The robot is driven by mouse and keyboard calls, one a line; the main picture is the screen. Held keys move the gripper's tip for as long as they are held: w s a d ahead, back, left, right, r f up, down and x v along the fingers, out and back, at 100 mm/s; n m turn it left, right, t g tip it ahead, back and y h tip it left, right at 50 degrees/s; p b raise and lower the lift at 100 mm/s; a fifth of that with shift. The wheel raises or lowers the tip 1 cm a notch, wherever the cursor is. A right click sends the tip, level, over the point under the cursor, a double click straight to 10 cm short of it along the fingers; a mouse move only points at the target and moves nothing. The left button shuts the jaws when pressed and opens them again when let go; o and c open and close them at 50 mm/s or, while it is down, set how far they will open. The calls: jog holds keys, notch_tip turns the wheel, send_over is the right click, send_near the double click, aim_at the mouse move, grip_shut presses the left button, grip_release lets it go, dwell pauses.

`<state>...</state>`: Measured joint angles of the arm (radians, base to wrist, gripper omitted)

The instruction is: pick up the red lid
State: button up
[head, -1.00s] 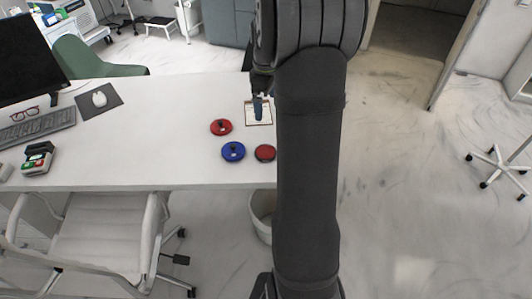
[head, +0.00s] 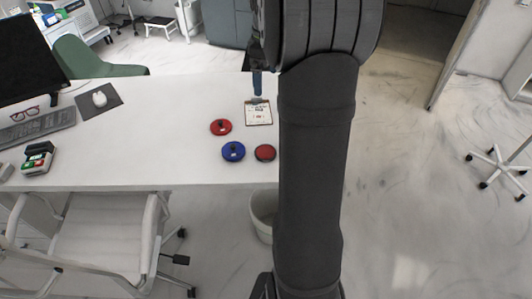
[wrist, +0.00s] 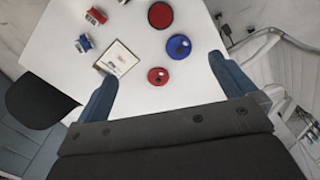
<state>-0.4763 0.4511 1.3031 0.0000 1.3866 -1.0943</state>
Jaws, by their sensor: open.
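The red lid (head: 221,127), a round disc with a dark knob, lies flat on the white desk. It shows in the wrist view (wrist: 158,76) between the fingers, farther down the desk than their tips reach. My gripper (wrist: 163,67) is open and empty, with its two blue fingers wide apart. In the head view, a finger of my gripper (head: 257,95) shows just beyond the clipboard, up and right of the lid; the arm hides the rest.
A blue lid (head: 233,151) and a dark-rimmed red disc (head: 265,153) lie close to the red lid. A clipboard (head: 258,118) is beside them. Small red (wrist: 96,16) and blue (wrist: 83,43) items stand farther off. The desk's (head: 150,140) middle is clear.

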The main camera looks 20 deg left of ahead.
jog(key=shift+r, duration=0.55)
jog(key=m, duration=0.1)
send_over(219, 122)
notch_tip(219, 122, down, 14)
jog(key=f, duration=1.2)
jog(key=shift+d+f, duration=0.2)
jog(key=shift+d, duration=0.05)
jog(key=shift+w+a+f, duration=0.15)
jog(key=shift+a+f, duration=0.05)
jog(key=shift+f, duration=1.15)
jog(key=shift+w+a+f, duration=0.1)
jog(key=shift+a+f, duration=0.1)
jog(key=shift+f, duration=1.15)
jog(key=c, duration=0.9)
